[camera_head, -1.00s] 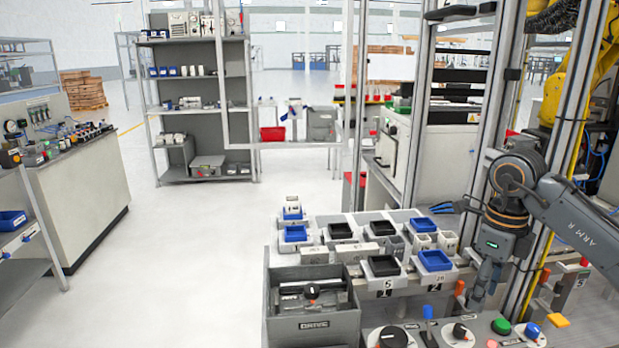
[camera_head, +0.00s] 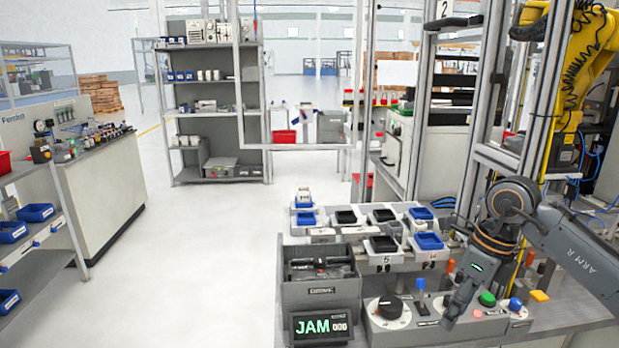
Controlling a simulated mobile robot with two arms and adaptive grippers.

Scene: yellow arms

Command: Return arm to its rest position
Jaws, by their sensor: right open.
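My right arm (camera_head: 575,255), grey and marked ARM R, comes in from the right edge in the head view. Its dark elbow joint hangs over the right side of the workbench. My right gripper (camera_head: 453,310) points down and to the left, with its fingers open, over the control panel (camera_head: 400,325). It looks empty. Whether its tips touch the panel cannot be told. My left arm and left gripper are not in view.
The panel carries a black knob (camera_head: 390,307), a blue-topped lever (camera_head: 420,290) and a green button (camera_head: 487,299). A grey bin (camera_head: 320,291) stands left, behind a display (camera_head: 320,326) reading JAM. Small blue and black trays (camera_head: 428,241) sit behind. Metal posts rise near the arm.

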